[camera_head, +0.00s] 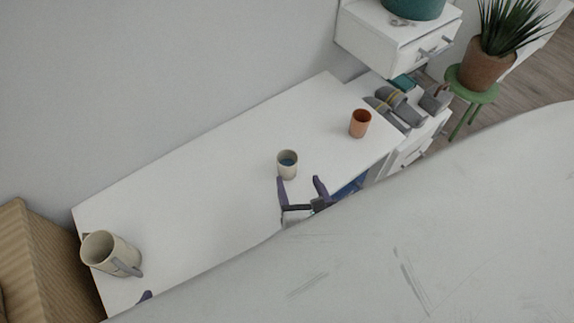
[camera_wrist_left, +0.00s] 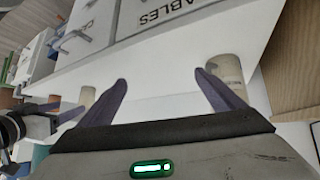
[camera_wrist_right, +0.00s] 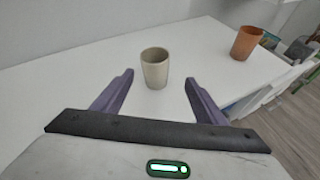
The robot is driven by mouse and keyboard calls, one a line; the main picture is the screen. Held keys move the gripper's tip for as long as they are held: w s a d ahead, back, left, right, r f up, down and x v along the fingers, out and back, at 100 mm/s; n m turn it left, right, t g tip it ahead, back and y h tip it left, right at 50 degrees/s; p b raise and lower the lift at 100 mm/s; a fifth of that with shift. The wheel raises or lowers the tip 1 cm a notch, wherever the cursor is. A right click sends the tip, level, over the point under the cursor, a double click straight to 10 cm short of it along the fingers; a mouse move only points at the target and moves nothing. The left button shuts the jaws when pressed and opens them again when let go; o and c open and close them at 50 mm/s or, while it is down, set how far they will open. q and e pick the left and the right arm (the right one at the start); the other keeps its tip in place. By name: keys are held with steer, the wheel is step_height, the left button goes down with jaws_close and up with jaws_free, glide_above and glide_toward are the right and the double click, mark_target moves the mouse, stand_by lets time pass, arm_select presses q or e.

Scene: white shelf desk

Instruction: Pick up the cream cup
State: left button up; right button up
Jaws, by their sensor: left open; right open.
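In the left wrist view my left gripper (camera_wrist_left: 161,76) is open and empty. Only a dark fingertip of it shows at the desk's front edge in the head view (camera_head: 145,297).
An orange cup (camera_head: 360,124) stands to the right of the cream cup. A large cream mug (camera_head: 108,254) with a grey handle stands at the desk's left end. Grey items (camera_head: 400,106) lie beyond the right end. The desk between mug and cream cup is clear.

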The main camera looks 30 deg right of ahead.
mark_target(289, 169)
steer(key=w, duration=0.1)
steer(key=w+f+n, duration=0.1)
steer(key=w, duration=0.1)
steer(key=w+n+b, duration=0.1)
steer(key=shift+w+d+f+t+y, duration=0.15)
steer(key=shift+w+f+t+y, duration=0.15)
steer(key=shift+w+f+t, duration=0.1)
steer(key=b+x, duration=0.1)
steer(key=x, duration=0.4)
steer(key=shift+w+d+f+b, duration=0.15)
steer(key=shift+w+d+b, duration=0.1)
steer(key=shift+b, duration=0.15)
steer(key=c, duration=1.3)
